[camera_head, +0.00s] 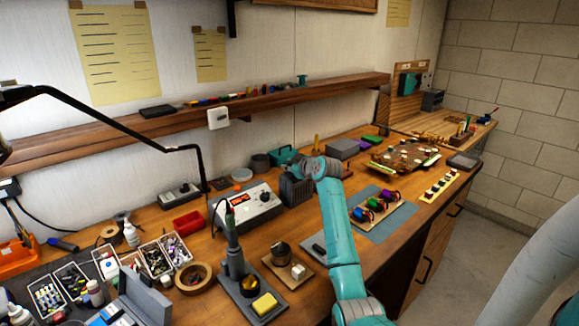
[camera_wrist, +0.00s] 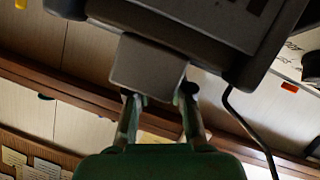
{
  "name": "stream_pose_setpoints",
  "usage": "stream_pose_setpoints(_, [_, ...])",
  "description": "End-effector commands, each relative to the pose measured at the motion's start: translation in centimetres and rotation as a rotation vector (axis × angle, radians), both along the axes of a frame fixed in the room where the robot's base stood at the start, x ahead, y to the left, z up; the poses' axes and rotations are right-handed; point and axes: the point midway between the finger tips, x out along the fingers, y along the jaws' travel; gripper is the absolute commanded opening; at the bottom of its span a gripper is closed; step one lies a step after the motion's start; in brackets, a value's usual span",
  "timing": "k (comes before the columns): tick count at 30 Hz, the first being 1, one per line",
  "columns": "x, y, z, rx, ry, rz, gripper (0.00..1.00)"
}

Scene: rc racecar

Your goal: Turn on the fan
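The fan appears to be a dark grey, box-shaped unit with a ribbed front (camera_head: 294,190), standing on the workbench beside the white control box in the head view. My arm's end is right beside its top, and my fingers cannot be made out there. In the wrist view my gripper (camera_wrist: 160,100) has its two fingers apart. A plain grey block (camera_wrist: 148,68) sticks out from a larger dark grey body (camera_wrist: 205,22), probably the fan. The block lies just beyond my fingertips and looks wider than the gap. I cannot tell if they touch. No switch is clearly visible.
The white control box (camera_head: 248,212) with a red display stands left of the fan. A soldering iron stand (camera_head: 240,280) is in front. A grey mat (camera_head: 372,236) with colourful parts lies to the right. A wooden shelf (camera_head: 130,128) runs along the wall behind.

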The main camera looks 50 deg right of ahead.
Motion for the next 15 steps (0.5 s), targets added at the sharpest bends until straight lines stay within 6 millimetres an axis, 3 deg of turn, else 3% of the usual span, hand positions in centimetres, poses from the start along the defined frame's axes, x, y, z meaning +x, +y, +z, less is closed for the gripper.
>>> stream_pose_setpoints(2, [-0.01,0.00,0.00,0.000,0.000,0.000,0.21])
stream_pose_setpoints(5, [-0.02,0.00,0.00,0.000,0.000,0.000,0.00])
stream_pose_setpoints(15, [-0.05,-0.06,0.03,0.015,-0.003,0.000,0.00])
